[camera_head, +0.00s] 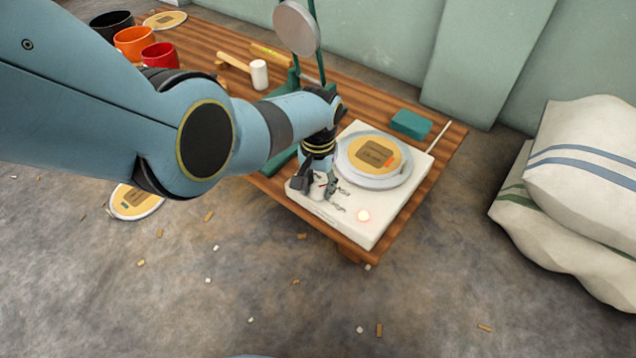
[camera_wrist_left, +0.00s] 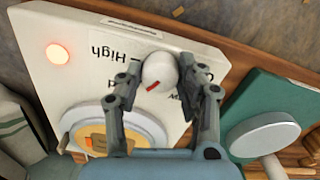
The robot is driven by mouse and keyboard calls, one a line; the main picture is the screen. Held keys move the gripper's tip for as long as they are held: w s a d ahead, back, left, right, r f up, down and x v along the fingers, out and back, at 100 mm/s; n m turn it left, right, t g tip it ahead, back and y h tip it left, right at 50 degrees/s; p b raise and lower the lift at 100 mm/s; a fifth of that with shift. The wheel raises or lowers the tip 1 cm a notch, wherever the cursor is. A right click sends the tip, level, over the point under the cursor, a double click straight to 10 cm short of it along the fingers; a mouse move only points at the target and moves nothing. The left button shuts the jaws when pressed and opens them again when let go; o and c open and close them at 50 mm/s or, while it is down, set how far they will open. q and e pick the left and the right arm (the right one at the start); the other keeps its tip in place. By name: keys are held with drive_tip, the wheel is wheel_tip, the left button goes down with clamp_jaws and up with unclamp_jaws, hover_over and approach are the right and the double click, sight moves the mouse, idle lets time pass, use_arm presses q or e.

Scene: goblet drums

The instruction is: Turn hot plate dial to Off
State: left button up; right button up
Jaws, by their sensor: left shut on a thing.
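The white hot plate (camera_head: 375,225) stands at the front right end of the slatted wooden table, its round grey plate (camera_head: 404,178) carrying a tan disc (camera_head: 372,155). My left gripper (camera_head: 318,188) is at the front left of the hot plate. In the left wrist view its fingers (camera_wrist_left: 160,82) are shut on the white dial (camera_wrist_left: 159,68), which has a red mark. The word High is printed near the dial; other lettering is partly hidden by the fingers. My right gripper is not in view.
A green stand with a round grey disc (camera_head: 297,27) rises left of the hot plate. A teal block (camera_head: 411,124) lies behind it. A mallet (camera_head: 259,75) and several cups (camera_head: 160,56) are farther left. Stacked sacks (camera_head: 590,150) lie right, on the floor.

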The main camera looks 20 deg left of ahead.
use_arm(q)
drive_tip(key=n, duration=0.5)
drive_tip(key=shift+n, duration=0.3)
drive_tip(key=n, duration=1.2)
drive_tip(key=shift+n, duration=0.3)
drive_tip(key=n, duration=0.5)
drive_tip(key=shift+n, duration=0.4)
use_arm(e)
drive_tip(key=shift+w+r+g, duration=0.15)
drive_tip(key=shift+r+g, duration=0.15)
use_arm(q)
drive_tip(key=o, duration=1.1)
drive_tip(key=shift+o, duration=0.2)
drive_tip(key=shift+r, duration=0.15)
